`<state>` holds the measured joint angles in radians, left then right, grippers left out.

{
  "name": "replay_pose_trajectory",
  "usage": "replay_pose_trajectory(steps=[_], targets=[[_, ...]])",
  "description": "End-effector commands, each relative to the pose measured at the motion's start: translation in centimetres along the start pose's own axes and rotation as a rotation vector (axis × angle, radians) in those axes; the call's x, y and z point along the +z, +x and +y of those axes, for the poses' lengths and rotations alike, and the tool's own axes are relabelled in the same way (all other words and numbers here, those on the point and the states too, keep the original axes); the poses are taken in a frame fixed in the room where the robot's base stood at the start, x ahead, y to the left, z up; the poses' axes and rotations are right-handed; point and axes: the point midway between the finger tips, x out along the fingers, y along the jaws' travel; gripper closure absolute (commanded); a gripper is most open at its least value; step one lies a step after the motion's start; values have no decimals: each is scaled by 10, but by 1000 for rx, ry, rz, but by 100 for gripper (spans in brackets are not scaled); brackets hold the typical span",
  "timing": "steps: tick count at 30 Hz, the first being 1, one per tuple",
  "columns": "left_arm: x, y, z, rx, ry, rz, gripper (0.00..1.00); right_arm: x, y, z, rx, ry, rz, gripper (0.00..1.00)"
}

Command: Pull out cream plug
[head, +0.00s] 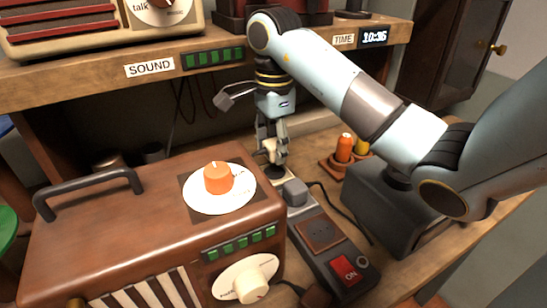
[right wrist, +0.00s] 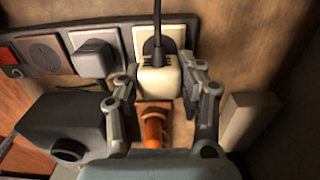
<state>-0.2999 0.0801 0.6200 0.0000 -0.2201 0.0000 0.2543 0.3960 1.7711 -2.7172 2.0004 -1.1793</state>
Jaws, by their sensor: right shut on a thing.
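The cream plug (right wrist: 157,82) shows in the right wrist view, with a dark cord running up from it. It sits at the light end section of the power strip (right wrist: 184,36); I cannot tell how deep it is in its socket. My right gripper (right wrist: 161,68) is shut on the plug, one finger on each side. In the head view my right gripper (head: 272,153) points down at the far end of the power strip (head: 322,252), and hides most of the plug there. My left gripper is not in view.
A grey plug (head: 295,192) sits beside it in the strip, before an empty socket (head: 319,234) and a red switch (head: 347,269). A brown radio (head: 120,215) stands left. Orange spools (head: 345,147) and a dark box (head: 385,207) stand right. A shelf (head: 110,88) runs behind.

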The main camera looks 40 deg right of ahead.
Motion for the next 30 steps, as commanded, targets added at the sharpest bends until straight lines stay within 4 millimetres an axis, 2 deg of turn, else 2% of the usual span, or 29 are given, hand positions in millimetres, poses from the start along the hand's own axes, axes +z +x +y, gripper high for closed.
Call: replay_pose_trajectory(steps=[12,30], targets=[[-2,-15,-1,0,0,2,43,0,-18,0,0,0,0,100],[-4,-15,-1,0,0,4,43,0,-18,0,1,0,0,100]])
